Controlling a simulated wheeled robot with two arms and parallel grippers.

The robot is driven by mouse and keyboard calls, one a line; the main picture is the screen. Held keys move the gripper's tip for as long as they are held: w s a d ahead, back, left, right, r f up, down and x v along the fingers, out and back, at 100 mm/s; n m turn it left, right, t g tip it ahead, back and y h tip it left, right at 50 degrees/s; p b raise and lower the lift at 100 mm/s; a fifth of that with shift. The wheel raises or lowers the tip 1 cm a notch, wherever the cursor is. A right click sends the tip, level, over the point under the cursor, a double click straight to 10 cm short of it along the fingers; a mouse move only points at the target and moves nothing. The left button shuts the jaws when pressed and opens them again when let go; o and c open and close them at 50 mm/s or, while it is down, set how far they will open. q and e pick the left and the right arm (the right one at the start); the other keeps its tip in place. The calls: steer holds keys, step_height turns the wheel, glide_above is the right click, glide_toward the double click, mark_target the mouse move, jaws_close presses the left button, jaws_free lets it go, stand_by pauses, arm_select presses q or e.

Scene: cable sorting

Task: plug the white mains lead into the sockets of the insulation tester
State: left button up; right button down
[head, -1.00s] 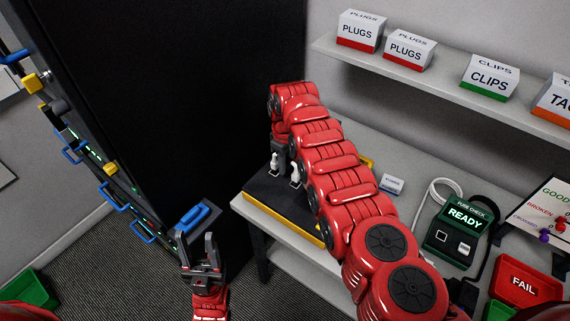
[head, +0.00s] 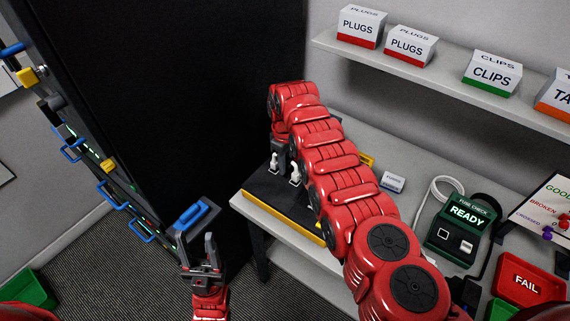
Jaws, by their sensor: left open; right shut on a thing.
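A black board with a yellow front edge (head: 285,228) lies at the left end of the bench. It looks like the insulation tester, but my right arm covers much of it and no sockets can be made out. Two small white plug-like pieces stand over it, one at the left (head: 274,163) and one at the right (head: 295,174); they look like ends of the white mains lead. My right gripper (head: 282,160) points down between and just behind them, shut on a white piece; its fingertips are mostly hidden. My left gripper (head: 196,241) is open and empty, off the bench's left end.
On the bench are a fuse checker (head: 455,235) showing READY, a small white box (head: 393,182), and a red FAIL tray (head: 525,288). A shelf (head: 440,83) with labelled boxes hangs above.

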steer(key=shift+f, duration=0.2)
stand_by(0.5)
steer(key=c, duration=0.7)
jaws_free()
steer(key=shift+o, duration=0.2)
steer(key=o, duration=0.5)
steer(key=shift+o, duration=0.2)
steer(key=shift+r+p, duration=1)
steer(key=shift+r, duration=0.55)
steer(key=shift+r+p, duration=0.5)
steer(key=shift+r, duration=2)
